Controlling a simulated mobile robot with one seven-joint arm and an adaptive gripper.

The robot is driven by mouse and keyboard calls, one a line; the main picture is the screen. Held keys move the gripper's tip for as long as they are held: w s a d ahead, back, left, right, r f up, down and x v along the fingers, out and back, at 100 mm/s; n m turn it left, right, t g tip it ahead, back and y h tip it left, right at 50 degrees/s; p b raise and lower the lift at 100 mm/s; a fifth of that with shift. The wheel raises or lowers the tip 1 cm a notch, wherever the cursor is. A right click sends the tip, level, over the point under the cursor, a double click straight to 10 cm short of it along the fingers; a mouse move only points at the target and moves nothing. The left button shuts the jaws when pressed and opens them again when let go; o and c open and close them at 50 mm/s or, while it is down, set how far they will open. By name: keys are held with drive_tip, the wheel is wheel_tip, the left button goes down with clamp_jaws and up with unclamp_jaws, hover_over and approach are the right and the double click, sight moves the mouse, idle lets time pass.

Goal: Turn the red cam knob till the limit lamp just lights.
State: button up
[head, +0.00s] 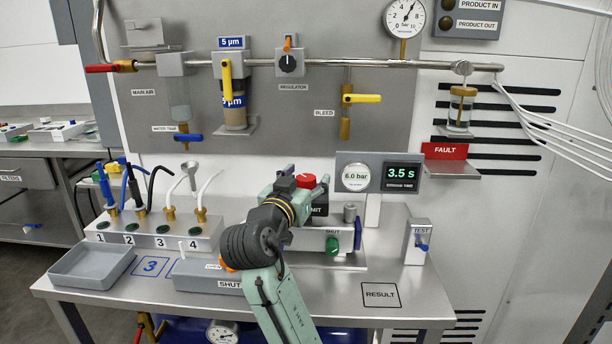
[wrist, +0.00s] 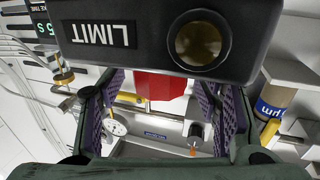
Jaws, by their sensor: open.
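The red cam knob (head: 305,180) shows just right of my gripper (head: 288,182) in the head view. In the wrist view the red knob (wrist: 160,86) lies between the two purple-padded fingers of my gripper (wrist: 162,98), with space on both sides. My gripper is open and holds nothing. The dark LIMIT box (wrist: 150,62) fills the top of the wrist view and covers part of the knob. Its round limit lamp (wrist: 200,42) looks dull beige, without a clear glow. In the head view my gripper hides part of the LIMIT box (head: 318,209).
A gauge and timer panel (head: 378,158) reading 6.0 bar and 3.5 s stands behind right. A green button (head: 332,246) is on the unit's front. A grey tray (head: 92,266) lies left. The bench around the RESULT square (head: 381,295) is clear.

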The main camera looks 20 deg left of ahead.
drive_tip(key=shift+w, duration=0.2)
drive_tip(key=shift+c, duration=0.3)
drive_tip(key=c, duration=1.1)
drive_tip(key=shift+n+y, duration=1.1)
drive_tip(key=shift+y, duration=0.6)
drive_tip(key=o, duration=1.2)
drive_tip(key=shift+c, duration=0.2)
